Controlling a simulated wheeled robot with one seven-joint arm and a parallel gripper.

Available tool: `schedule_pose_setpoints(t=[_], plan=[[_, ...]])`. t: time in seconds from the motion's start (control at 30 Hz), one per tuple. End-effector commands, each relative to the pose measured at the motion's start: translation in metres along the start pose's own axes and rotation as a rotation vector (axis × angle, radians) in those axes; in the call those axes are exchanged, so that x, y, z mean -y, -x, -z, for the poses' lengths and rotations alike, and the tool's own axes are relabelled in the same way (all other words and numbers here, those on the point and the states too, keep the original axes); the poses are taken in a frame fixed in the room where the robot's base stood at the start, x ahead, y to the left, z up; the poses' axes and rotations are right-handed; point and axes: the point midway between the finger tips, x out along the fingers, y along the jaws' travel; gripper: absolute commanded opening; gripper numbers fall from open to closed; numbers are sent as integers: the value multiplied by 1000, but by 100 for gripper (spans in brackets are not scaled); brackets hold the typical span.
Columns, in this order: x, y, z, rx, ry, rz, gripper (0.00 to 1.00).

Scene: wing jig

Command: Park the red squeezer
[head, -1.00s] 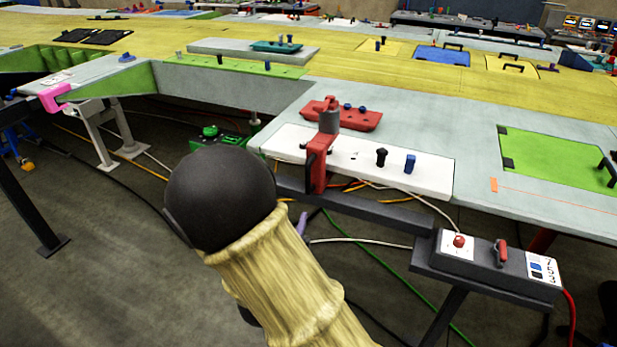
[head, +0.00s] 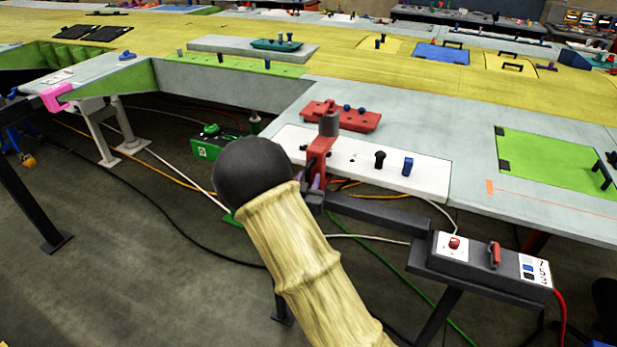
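The red squeezer (head: 320,157), a red bracket-like tool with a grey cylinder on top, stands upright at the front edge of the white strip (head: 424,178). My arm's black ball joint and tan sleeve fill the lower middle of the head view. A small purple and dark grey part, apparently my gripper (head: 316,184), shows at the squeezer's lower end. Most of the gripper is hidden behind my arm. I cannot tell whether its fingers touch the squeezer or how wide they are.
A dark rail (head: 378,213) runs to a box with a red button (head: 454,243) and a red handle. A red tray (head: 357,122) lies behind the squeezer. A black knob (head: 379,159) and blue knob (head: 407,166) stand on the strip. Cables cross the floor.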

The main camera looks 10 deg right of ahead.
Motion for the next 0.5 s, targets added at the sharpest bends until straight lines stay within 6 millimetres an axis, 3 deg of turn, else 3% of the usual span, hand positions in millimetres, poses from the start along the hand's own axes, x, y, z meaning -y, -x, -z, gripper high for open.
schedule_pose_setpoints(t=[0.3, 0.5], plan=[[0, -4, 0, 1, 1, 1, 32], [0, -4, 0, 0, 0, 1, 0]])
